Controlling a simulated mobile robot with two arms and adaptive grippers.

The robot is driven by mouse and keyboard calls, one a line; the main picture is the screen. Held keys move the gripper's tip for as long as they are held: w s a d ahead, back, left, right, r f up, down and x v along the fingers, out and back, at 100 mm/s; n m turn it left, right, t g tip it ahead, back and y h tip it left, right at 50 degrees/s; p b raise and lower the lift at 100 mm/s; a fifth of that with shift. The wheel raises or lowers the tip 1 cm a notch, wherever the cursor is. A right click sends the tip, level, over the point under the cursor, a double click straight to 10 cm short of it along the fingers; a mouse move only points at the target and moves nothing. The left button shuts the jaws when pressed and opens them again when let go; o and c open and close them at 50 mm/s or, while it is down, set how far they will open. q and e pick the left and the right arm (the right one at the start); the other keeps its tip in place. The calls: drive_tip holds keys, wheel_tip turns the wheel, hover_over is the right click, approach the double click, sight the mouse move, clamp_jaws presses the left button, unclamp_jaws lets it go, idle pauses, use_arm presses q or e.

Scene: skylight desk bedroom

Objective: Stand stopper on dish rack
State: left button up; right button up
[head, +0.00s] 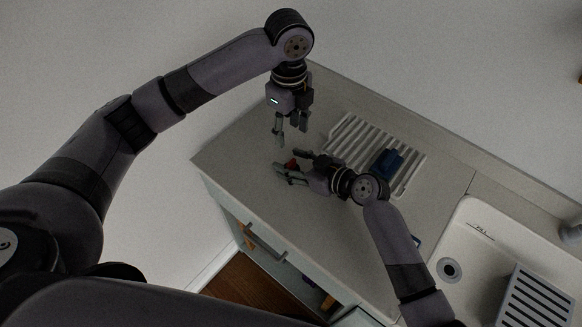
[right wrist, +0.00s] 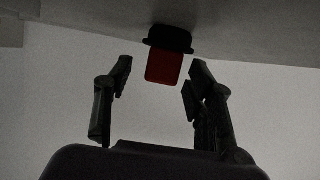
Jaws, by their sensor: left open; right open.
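The stopper is a small red piece with a black flange; only a bit of its red (head: 291,164) shows in the head view, on the counter. In the right wrist view the stopper (right wrist: 165,62) has its black flange against the counter surface. My right gripper (head: 288,161) is open around or just short of it; in the wrist view its fingertips (right wrist: 160,75) stand on either side, with gaps. My left gripper (head: 291,134) is open and empty above the counter, beyond the right one. The white slatted dish rack (head: 345,130) lies on the counter behind my right gripper.
A dark blue object (head: 388,161) sits on the rack's right part. A sink (head: 455,235) with a drain and a dark slatted piece (head: 537,297) is at the right. The counter (head: 235,150) is clear at left. A drawer handle (head: 264,243) juts from the front.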

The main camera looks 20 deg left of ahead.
drive_tip(key=shift+w+a+f, duration=0.1)
drive_tip(key=shift+a+f, duration=0.05)
drive_tip(key=shift+a, duration=0.2)
drive_tip(key=shift+d, duration=0.1)
drive_tip(key=shift+c, duration=0.8)
drive_tip(key=c, duration=0.9)
